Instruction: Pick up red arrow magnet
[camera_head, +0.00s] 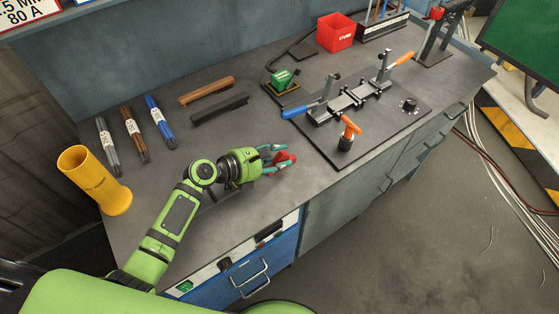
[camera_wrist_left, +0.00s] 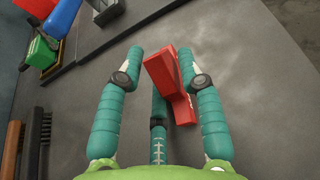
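The red arrow magnet (camera_head: 284,158) lies on the grey workbench near its front edge. My left gripper (camera_head: 279,160) is right at it, with its teal fingers spread to either side of the magnet. In the left wrist view the red magnet (camera_wrist_left: 172,85) sits between the fingers, close to the right finger and tilted in the picture. The left gripper (camera_wrist_left: 163,66) looks open around it; I cannot tell whether any finger touches it. My right gripper is not in view.
The workbench (camera_head: 240,135) has a clamp fixture (camera_head: 350,100) with blue and orange handles to the right. A red bin (camera_head: 336,32) stands at the back.

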